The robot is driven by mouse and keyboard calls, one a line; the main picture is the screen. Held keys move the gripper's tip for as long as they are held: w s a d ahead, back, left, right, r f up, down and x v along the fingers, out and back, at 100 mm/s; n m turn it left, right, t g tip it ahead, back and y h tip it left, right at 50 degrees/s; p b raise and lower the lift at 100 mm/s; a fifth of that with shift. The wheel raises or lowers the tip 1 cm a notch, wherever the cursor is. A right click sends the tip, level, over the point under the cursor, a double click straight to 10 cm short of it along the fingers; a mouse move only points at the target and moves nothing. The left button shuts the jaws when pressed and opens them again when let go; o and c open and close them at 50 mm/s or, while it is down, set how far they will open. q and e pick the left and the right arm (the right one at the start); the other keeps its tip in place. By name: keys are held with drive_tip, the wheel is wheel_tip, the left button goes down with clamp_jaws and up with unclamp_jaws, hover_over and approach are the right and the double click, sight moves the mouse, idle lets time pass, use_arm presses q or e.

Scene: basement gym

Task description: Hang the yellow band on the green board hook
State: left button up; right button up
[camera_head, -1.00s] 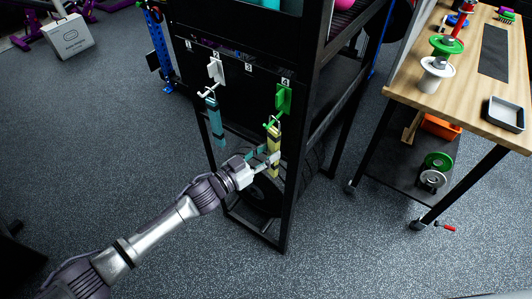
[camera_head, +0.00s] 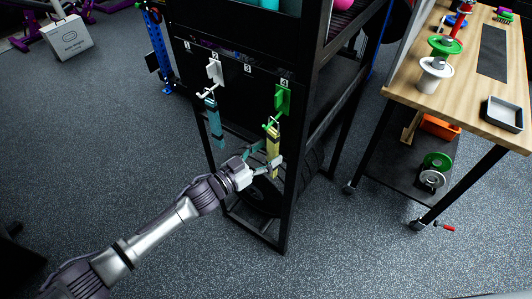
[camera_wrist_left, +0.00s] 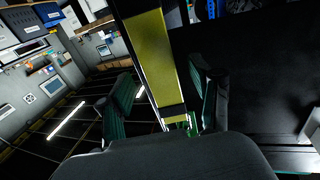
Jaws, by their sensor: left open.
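The yellow band (camera_head: 272,145) hangs upright below the green hook (camera_head: 283,100) at number 4 on the dark board. Its top end meets the hook's low front prong. My left gripper (camera_head: 263,158) is open at the band's lower part, with the fingers spread to either side. In the left wrist view the yellow band (camera_wrist_left: 149,60) runs between the two open fingers (camera_wrist_left: 165,90), with a gap on each side. A bit of green shows behind the band's dark end there. My right gripper is in neither view.
A white hook (camera_head: 214,72) at number 2 holds a teal band (camera_head: 214,122), left of my gripper. The black rack's post (camera_head: 295,170) stands close to the right. A wooden workbench (camera_head: 455,75) is further right. Open floor lies to the left.

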use_arm(q)
drive_tip(key=v, duration=1.2)
drive_tip(key=w+a+f+n+t+y, duration=0.15)
drive_tip(key=a+f+n+y, duration=0.4)
drive_tip(key=f, duration=0.85)
drive_tip(key=s+a+f+g+y, duration=0.1)
drive_tip(key=s+a+f+y, duration=0.25)
drive_tip(key=f, duration=0.45)
drive_tip(key=s+a+f+g+y, duration=0.2)
drive_tip(key=s+a+f, duration=0.25)
drive_tip(key=f, duration=0.35)
drive_tip(key=s+a+f+n+g+y, duration=0.2)
drive_tip(key=s+a+f+g, duration=0.15)
drive_tip(key=s+f, duration=1)
drive_tip(key=s+f+g, duration=0.2)
drive_tip(key=s, duration=0.8)
drive_tip(key=s+d+f+g+y, duration=0.1)
drive_tip(key=s+f+g, duration=0.1)
drive_tip(key=s, duration=0.9)
drive_tip(key=shift+d+f+g, duration=0.2)
drive_tip(key=shift+g, duration=0.5)
drive_tip(key=shift+w, duration=0.15)
